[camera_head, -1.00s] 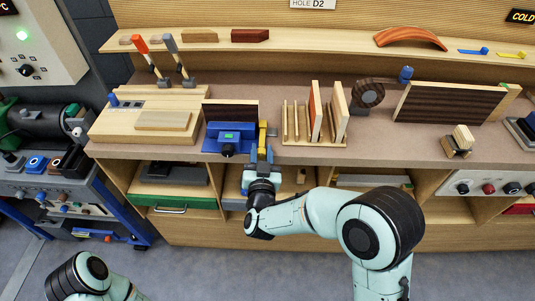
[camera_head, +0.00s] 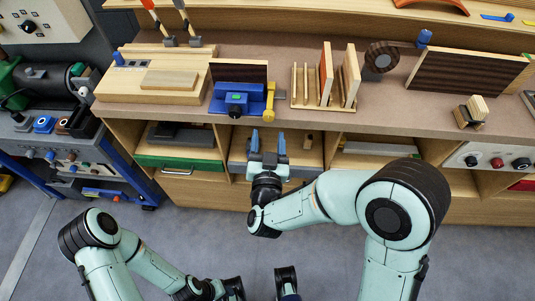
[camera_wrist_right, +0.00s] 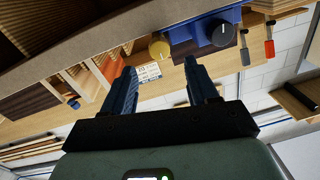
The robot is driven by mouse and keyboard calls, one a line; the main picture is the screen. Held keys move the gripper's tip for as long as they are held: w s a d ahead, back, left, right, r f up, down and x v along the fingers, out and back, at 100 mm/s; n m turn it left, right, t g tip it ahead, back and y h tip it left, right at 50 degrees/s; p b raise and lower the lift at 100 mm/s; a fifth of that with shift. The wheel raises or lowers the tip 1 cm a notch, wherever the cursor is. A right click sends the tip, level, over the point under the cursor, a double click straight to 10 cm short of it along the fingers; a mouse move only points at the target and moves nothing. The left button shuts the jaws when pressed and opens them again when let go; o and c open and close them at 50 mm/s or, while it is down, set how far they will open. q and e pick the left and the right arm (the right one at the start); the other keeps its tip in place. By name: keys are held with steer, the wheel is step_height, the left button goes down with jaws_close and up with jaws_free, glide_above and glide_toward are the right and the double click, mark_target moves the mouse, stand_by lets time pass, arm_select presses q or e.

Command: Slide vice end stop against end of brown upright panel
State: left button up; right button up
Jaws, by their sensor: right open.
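The blue vice (camera_head: 236,99) sits at the bench's front edge with the dark brown upright panel (camera_head: 239,71) standing behind its front jaw. The yellow end stop (camera_head: 269,101) is at the vice's right side, by the panel's right end; I cannot tell whether they touch. My right gripper (camera_head: 268,138) is open and empty, below and in front of the stop. In the right wrist view, the stop's round yellow end (camera_wrist_right: 159,48) lies beyond the open fingers (camera_wrist_right: 160,70), beside the vice's dark knob (camera_wrist_right: 220,33). My left gripper is low at the bottom edge, partly cut off.
A wooden rack (camera_head: 312,103) with upright boards stands right of the stop. A wooden block with a pale board (camera_head: 170,79) lies left of the vice. A large dark panel (camera_head: 465,78) stands at right. Open shelves (camera_head: 350,151) are below the bench top.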

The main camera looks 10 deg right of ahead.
steer(key=v, duration=0.5)
stand_by(0.4)
steer(key=s+d+f+n+g+y+p, duration=0.1)
steer(key=f+g+p, duration=0.15)
steer(key=f, duration=0.55)
steer(key=s+d+f+g+y+p, duration=0.15)
steer(key=f+g, duration=0.25)
steer(key=f, duration=0.4)
steer(key=s+d+f+n+g+y+p, duration=0.1)
steer(key=s+f+g+y+p, duration=0.15)
steer(key=f, duration=0.45)
steer(key=s+f+g+y+p, duration=0.1)
steer(key=s+f+g, duration=0.2)
steer(key=s, duration=0.3)
steer(key=s+f+m+g+p, duration=0.1)
steer(key=s+f+g, duration=0.1)
steer(key=s, duration=0.4)
steer(key=s+d+f+g+y+p, duration=0.1)
steer(key=s+f+g, duration=0.2)
steer(key=s, duration=0.3)
steer(key=shift+f+m+g+y, duration=0.3)
steer(key=shift+f+g, duration=0.05)
steer(key=shift+g, duration=0.45)
